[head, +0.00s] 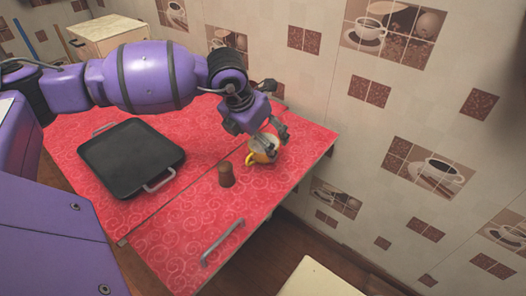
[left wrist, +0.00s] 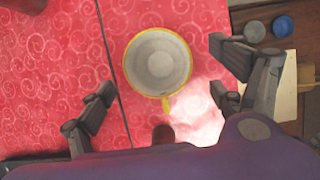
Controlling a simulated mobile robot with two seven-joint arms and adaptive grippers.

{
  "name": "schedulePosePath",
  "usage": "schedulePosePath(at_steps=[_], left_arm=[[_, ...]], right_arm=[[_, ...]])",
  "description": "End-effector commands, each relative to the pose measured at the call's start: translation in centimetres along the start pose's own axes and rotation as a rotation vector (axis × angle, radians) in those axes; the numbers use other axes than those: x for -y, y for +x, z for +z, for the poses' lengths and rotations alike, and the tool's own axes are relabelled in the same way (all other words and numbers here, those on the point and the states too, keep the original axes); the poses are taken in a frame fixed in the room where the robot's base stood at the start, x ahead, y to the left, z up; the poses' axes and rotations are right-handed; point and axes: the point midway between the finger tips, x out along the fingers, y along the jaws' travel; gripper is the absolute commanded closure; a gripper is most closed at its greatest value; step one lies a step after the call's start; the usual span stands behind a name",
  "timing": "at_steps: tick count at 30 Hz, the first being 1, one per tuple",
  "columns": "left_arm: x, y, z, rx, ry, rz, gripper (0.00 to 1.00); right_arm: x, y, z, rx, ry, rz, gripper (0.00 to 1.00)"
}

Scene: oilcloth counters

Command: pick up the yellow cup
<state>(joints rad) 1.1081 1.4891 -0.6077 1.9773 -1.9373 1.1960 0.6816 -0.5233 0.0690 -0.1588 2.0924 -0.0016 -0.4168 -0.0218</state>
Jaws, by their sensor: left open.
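The yellow cup (head: 259,155) stands upright on the red counter near its right end in the head view. Its pale inside and yellow handle show from above in the left wrist view (left wrist: 159,64). My left gripper (head: 272,145) is directly over the cup, and its fingers partly hide the cup in the head view. In the left wrist view the fingers (left wrist: 162,75) are spread wide on either side of the cup, with clear gaps. The gripper is open and empty. My right gripper is not in view.
A small brown object (head: 226,175) stands just in front of the cup, and its top shows in the left wrist view (left wrist: 163,134). A black square pan (head: 130,155) with metal handles lies to the left. The tiled wall (head: 330,110) is behind the counter.

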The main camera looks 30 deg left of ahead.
Motion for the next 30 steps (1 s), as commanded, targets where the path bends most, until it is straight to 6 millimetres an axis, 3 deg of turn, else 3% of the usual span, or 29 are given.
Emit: schedulePosePath(at_steps=[7,16,27,30], left_arm=[[-0.4,3.6,0.3,-0.002,-0.001,-0.002,0.13],[-0.4,4.0,0.3,-0.001,0.0,-0.002,0.13],[-0.4,4.0,0.2,-0.001,-0.001,-0.002,0.62],[-0.4,4.0,0.3,-0.001,-0.001,-0.002,0.65]], right_arm=[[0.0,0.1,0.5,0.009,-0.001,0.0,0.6],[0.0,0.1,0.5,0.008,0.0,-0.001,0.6],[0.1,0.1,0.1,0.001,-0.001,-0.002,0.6],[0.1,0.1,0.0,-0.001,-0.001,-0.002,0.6]])
